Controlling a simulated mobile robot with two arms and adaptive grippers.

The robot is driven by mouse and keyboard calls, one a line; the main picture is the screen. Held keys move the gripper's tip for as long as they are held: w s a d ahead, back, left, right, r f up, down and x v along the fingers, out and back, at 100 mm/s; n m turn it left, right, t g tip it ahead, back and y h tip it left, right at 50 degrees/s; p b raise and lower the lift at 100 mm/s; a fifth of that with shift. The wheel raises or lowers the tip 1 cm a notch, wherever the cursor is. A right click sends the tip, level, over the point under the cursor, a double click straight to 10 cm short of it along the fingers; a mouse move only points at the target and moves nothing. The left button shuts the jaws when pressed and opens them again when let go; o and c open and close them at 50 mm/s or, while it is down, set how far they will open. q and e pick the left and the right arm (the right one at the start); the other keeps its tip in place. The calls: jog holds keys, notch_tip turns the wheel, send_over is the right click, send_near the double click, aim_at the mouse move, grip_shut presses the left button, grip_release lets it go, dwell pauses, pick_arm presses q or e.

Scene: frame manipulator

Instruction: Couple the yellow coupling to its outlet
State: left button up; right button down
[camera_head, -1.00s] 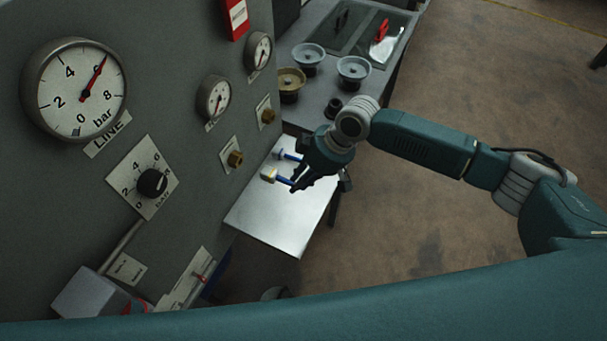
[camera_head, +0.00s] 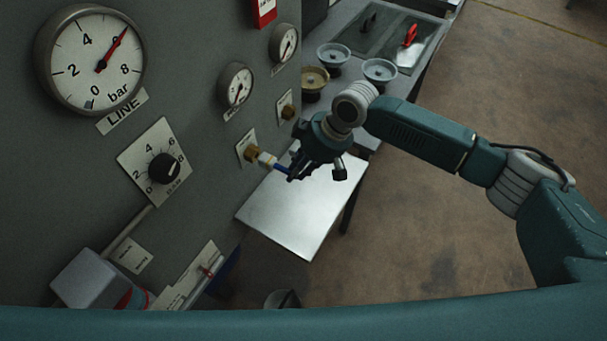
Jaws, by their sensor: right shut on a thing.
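My right gripper (camera_head: 294,174) is shut on the yellow coupling (camera_head: 267,159), a small pale cream-yellow piece with a blue part behind it. The coupling's front end is at the lower brass outlet (camera_head: 251,152) on the grey panel, in line with it and seemingly touching. I cannot tell whether it is locked on. The upper brass outlet (camera_head: 287,110) is bare. My left gripper is out of view. The gripper hides part of the shelf behind it.
The grey panel carries a large LINE gauge (camera_head: 91,59), two small gauges (camera_head: 236,86) and a black knob (camera_head: 163,167). A bare metal shelf (camera_head: 295,215) lies below the gripper. A bench with bowls (camera_head: 380,71) stands behind. Open floor lies to the right.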

jog(key=shift+a+r+p, duration=0.1)
jog(key=shift+r+p, duration=0.05)
jog(key=shift+p, duration=0.8)
dwell(2.0)
jog(key=shift+w+a, duration=0.4)
jog(key=shift+a, duration=0.1)
dwell(0.5)
jog(key=c, duration=1.5)
grip_release()
jog(key=shift+c, duration=0.2)
jog(key=v, duration=1.2)
jog(key=shift+s+a, duration=0.1)
jog(key=shift+s, duration=0.05)
